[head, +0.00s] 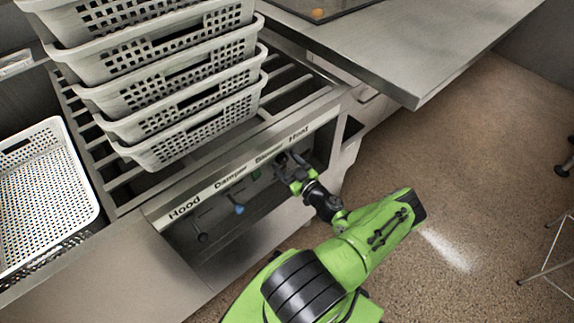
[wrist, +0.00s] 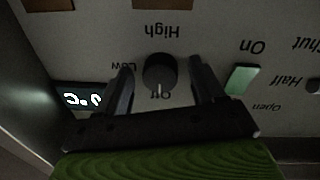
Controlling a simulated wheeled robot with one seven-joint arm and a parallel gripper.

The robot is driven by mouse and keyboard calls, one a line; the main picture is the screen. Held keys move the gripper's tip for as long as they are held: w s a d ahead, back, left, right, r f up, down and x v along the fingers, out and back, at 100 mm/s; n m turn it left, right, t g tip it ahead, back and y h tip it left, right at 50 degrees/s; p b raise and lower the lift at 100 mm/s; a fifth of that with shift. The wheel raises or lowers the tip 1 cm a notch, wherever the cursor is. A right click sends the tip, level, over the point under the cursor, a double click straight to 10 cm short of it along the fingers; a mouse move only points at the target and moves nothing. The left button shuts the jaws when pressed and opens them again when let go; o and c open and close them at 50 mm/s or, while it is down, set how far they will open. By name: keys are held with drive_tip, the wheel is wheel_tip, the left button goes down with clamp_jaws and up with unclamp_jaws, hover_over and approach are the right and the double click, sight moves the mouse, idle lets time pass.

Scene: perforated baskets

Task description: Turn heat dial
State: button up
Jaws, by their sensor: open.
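The heat dial (wrist: 160,72) is a round black knob on a grey panel in the wrist view. Upside-down labels High, Low and Off surround it, and its pale pointer line faces the Off label. My gripper (wrist: 161,66) is open, with one finger on either side of the dial; small gaps show, and contact is not visible. In the head view my gripper (head: 290,166) is at the right end of the labelled control panel (head: 225,184), and it hides the dial there.
A green switch (wrist: 242,79) marked On and a lit display (wrist: 82,98) flank the dial. A blue knob (head: 239,209) and a dark knob (head: 203,238) sit further left. Stacked perforated baskets (head: 185,95) stand on the rack above. The floor at right is mostly clear.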

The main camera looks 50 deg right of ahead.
drive_tip(key=shift+c, duration=0.4)
drive_tip(key=c, duration=1)
drive_tip(key=shift+m, duration=0.3)
drive_tip(key=shift+o, duration=0.2)
drive_tip(key=m+p, duration=0.1)
drive_tip(key=m, duration=0.2)
drive_tip(key=shift+a, duration=0.1)
drive_tip(key=m, duration=0.4)
drive_tip(key=shift+m+p, duration=0.3)
drive_tip(key=shift+m, duration=0.1)
drive_tip(key=m, duration=0.4)
drive_tip(key=shift+r+g+y, duration=0.1)
drive_tip(key=shift+g+y, duration=0.2)
drive_tip(key=shift+y, duration=0.1)
drive_tip(key=shift+m+b, duration=0.35)
drive_tip(key=shift+m, duration=1.95)
